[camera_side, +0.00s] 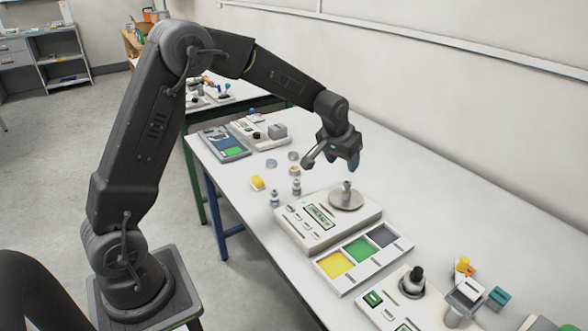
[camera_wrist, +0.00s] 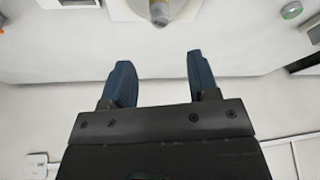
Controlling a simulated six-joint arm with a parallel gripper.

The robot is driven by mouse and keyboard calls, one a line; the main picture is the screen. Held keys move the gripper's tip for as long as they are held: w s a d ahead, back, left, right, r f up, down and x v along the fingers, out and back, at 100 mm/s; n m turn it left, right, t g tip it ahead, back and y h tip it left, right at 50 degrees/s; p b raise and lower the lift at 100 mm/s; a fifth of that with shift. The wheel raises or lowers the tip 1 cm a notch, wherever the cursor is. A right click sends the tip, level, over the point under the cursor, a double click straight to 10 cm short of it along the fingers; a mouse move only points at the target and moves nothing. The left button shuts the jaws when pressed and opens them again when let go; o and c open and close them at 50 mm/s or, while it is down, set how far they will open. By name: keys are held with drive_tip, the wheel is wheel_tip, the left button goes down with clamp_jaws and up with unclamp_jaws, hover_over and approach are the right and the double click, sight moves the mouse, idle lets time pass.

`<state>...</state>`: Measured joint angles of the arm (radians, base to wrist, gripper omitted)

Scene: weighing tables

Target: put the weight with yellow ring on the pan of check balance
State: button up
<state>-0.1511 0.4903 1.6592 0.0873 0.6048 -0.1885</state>
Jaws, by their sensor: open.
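A small grey metal weight (camera_side: 347,186) stands upright on the round metal pan (camera_side: 345,201) of the white balance (camera_side: 318,222) in the middle of the table. In the wrist view the weight (camera_wrist: 159,13) shows at the top edge, with a yellowish band on it. My gripper (camera_side: 344,163) is just above the weight, apart from it. In the wrist view my gripper (camera_wrist: 160,72) has its two blue fingers wide apart and nothing between them. The weight lies beyond the fingertips. Two more small weights (camera_side: 296,187) (camera_side: 275,198) stand on the table left of the balance.
A tray (camera_side: 349,286) with yellow, green and grey sections lies in front of the balance. Another device with a black knobbed piece (camera_side: 416,274) is nearer the camera. A yellow item (camera_side: 257,183) and ring-shaped items (camera_side: 271,163) lie behind left.

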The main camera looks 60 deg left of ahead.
drive_tip(key=s+d+r+m+t, duration=0.1)
drive_tip(key=s+d+r, duration=0.2)
drive_tip(key=s+r, duration=0.4)
drive_tip(key=s+d+r+m, duration=0.1)
drive_tip(key=s+d+r, duration=0.3)
drive_tip(key=s, duration=0.5)
drive_tip(key=s+d+m+h, duration=0.1)
drive_tip(key=s, duration=1.5)
drive_tip(key=shift+d+r, duration=0.35)
drive_tip(key=shift+d, duration=0.05)
